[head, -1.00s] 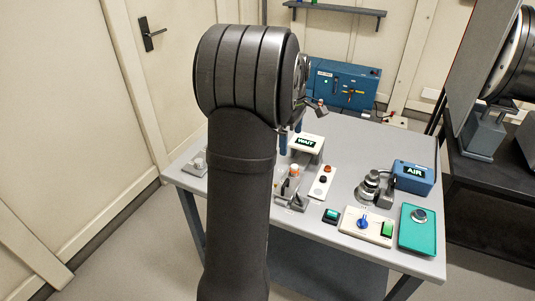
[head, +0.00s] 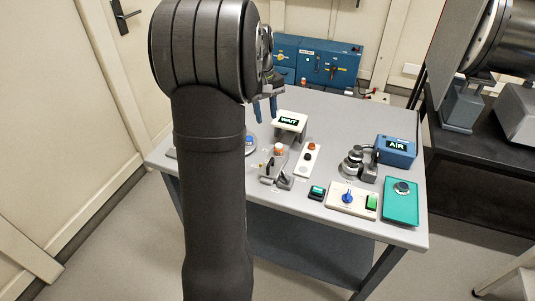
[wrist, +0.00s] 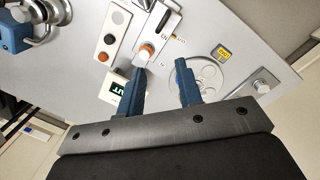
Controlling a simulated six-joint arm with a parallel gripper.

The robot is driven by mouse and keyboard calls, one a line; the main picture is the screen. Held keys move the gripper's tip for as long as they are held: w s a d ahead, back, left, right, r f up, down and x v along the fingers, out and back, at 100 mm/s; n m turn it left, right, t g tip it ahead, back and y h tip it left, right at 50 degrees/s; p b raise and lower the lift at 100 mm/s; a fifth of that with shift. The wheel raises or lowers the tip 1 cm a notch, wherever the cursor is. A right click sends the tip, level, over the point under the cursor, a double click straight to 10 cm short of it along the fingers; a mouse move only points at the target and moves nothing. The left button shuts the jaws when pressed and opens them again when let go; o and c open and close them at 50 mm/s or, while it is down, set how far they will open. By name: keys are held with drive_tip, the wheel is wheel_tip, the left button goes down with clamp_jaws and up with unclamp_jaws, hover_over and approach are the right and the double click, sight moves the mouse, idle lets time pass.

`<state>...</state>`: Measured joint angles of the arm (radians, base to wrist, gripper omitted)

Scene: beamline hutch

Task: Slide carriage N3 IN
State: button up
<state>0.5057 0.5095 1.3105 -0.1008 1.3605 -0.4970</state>
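A small metal slide unit with a carriage (head: 272,170) stands on the grey table, with an orange-topped knob (head: 279,150) above it. In the wrist view the orange knob (wrist: 147,50) sits at the near end of a light slide plate (wrist: 158,22), with small lettering beside it. I cannot read N3 on it. My gripper (head: 265,109) is above the table, behind and left of the knob in the head view. In the wrist view its two blue fingers (wrist: 160,72) are apart with nothing between them. The left fingertip appears close to the knob; the height gap is unclear.
A WAIT sign (head: 289,121) and a button strip (head: 307,160) stand beside the slide unit. A round disc (wrist: 208,74) lies right of the fingers. The blue AIR box (head: 396,150), knob panel (head: 353,199) and green tray (head: 401,207) occupy the table's right side.

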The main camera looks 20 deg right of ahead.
drive_tip(key=f+m, duration=0.3)
drive_tip(key=f, duration=0.2)
drive_tip(key=s+f+m, duration=0.1)
drive_tip(key=f+m, duration=0.2)
drive_tip(key=f, duration=0.2)
drive_tip(key=s+f+m, duration=0.1)
drive_tip(key=f+m, duration=0.2)
drive_tip(key=f, duration=0.2)
drive_tip(key=shift+s+f+g+h, duration=0.1)
drive_tip(key=shift+f+g+h, duration=0.2)
drive_tip(key=shift+f+h, duration=0.1)
clamp_jaws()
